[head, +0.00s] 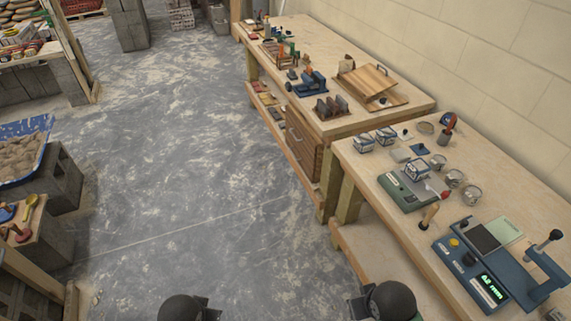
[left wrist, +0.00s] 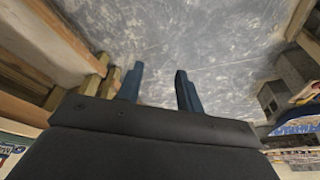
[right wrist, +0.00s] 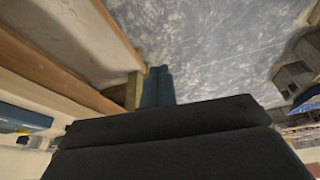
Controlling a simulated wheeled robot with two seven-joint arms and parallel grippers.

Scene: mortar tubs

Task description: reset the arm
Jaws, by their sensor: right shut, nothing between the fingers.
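My left gripper (left wrist: 158,88) shows in the left wrist view with its two blue fingers apart and nothing between them. My right gripper (right wrist: 158,85) shows in the right wrist view with its blue fingers together and empty. Behind both sets of fingers I see the grey, dusty floor and wooden bench timbers. In the head view neither gripper's fingers show. Only dark rounded parts of my own arms show at the bottom edge.
A near workbench (head: 386,228) on the right holds several small tubs, a green scale (head: 408,193) and a blue device with a lit display (head: 490,287). A farther bench (head: 320,44) holds tools and boards. Concrete blocks (head: 62,180) stand left. The middle floor (head: 190,150) is clear.

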